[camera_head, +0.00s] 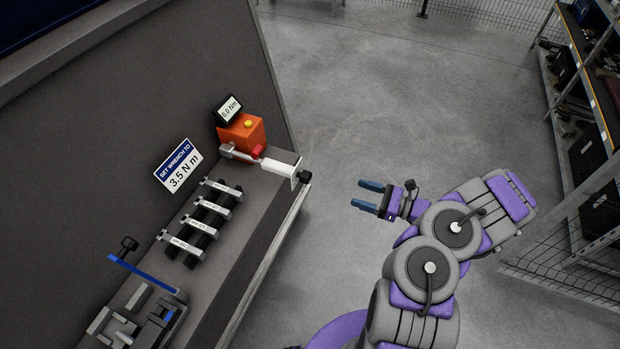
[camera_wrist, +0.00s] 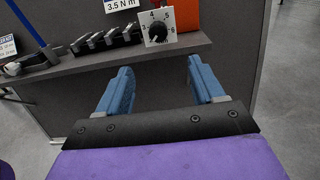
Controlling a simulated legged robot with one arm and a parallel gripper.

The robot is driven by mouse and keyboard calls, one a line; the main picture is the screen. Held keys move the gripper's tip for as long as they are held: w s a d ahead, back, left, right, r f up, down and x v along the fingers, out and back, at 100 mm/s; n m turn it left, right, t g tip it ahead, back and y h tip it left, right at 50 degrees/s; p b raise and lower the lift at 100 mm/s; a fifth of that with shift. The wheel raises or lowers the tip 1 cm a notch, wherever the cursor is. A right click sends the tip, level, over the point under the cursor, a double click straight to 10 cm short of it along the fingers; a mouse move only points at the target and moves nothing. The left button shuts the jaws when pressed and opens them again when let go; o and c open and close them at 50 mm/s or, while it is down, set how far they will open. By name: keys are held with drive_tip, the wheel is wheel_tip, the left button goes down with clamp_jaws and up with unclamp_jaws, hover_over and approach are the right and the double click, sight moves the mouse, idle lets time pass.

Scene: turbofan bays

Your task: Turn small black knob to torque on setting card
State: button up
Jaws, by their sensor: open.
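The small black knob (camera_head: 305,177) is on the near end of a white-handled torque wrench (camera_head: 277,167) at the shelf edge. In the wrist view the knob (camera_wrist: 158,32) sits on a white square dial plate (camera_wrist: 146,17) with numbers around it; its exact setting is too small to read. The setting card (camera_head: 179,165) reads "SET WRENCH TO 3.5 N m"; its lower part shows in the wrist view (camera_wrist: 120,4). My gripper (camera_head: 366,195) is open and empty, right of the knob and apart from it. Its blue fingers (camera_wrist: 160,75) point towards the shelf.
An orange tester (camera_head: 243,133) with a display reading 0.0 Nm holds the wrench's far end. Several labelled tools lie in a black rack (camera_head: 205,220). A blue-handled tool (camera_head: 144,273) and a vise-like device (camera_head: 155,322) are nearer. Open floor (camera_head: 340,100) lies right; shelving (camera_head: 590,110) stands far right.

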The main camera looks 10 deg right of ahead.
sight(310, 178)
drive_tip(key=b+x, duration=0.3)
drive_tip(key=x, duration=1.3)
drive_tip(key=shift+w+a, duration=0.1)
drive_tip(key=shift+a, duration=0.25)
drive_tip(key=shift+w+a, duration=0.3)
drive_tip(key=shift+a, duration=0.3)
drive_tip(key=shift+d, duration=0.25)
drive_tip(key=c, duration=1.1)
drive_tip(key=shift+o, duration=0.2)
